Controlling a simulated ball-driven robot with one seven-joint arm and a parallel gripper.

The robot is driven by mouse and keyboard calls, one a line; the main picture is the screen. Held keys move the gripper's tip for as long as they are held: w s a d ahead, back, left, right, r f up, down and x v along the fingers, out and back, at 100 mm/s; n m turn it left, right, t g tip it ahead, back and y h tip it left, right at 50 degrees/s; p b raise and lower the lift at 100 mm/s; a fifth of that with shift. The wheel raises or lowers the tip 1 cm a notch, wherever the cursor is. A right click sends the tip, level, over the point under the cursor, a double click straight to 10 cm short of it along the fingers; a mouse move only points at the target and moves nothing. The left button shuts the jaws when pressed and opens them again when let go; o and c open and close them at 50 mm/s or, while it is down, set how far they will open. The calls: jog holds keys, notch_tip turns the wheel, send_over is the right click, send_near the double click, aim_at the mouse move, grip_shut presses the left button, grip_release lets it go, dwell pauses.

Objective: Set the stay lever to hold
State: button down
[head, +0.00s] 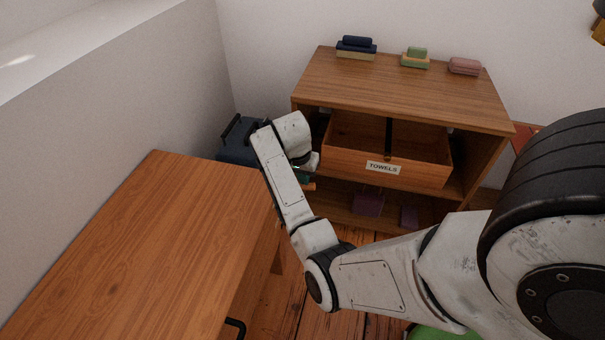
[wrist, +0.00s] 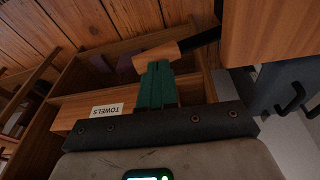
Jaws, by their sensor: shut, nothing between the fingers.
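The lever shows in the wrist view as a wooden grip (wrist: 155,57) on a dark bar (wrist: 199,39) that runs up and right. In the head view a small orange-brown end of the grip (head: 308,186) shows beside my wrist; my arm hides the rest. My gripper (wrist: 157,66) has its green fingers together and empty, with the tips right at the grip. I cannot tell whether they touch it. In the head view the gripper (head: 304,173) is mostly hidden by my wrist. Any lever markings and its mount are not visible.
A wooden cabinet (head: 405,88) stands behind, with its TOWELS drawer (head: 340,160) pulled out. Small stacked items sit on top. A wooden table (head: 140,240) fills the left. A dark blue box with black handles (head: 238,138) stands between table and cabinet.

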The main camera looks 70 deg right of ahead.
jog(key=shift+s+f+t, duration=0.25)
jog(key=shift+s+t, duration=0.05)
jog(key=shift+s, duration=0.05)
notch_tip(320, 180, down, 10)
jog(key=s+t+p, duration=0.1)
jog(key=s+t, duration=0.1)
jog(key=t, duration=0.3)
jog(key=shift+r+m+t+p, duration=0.15)
jog(key=shift+m+t+p, duration=0.15)
jog(key=shift+t, duration=0.1)
jog(key=shift+f, duration=0.2)
jog(key=d+p+v, duration=0.2)
jog(key=p+v, duration=0.5)
jog(key=v, duration=0.7)
jog(key=shift+r, duration=0.2)
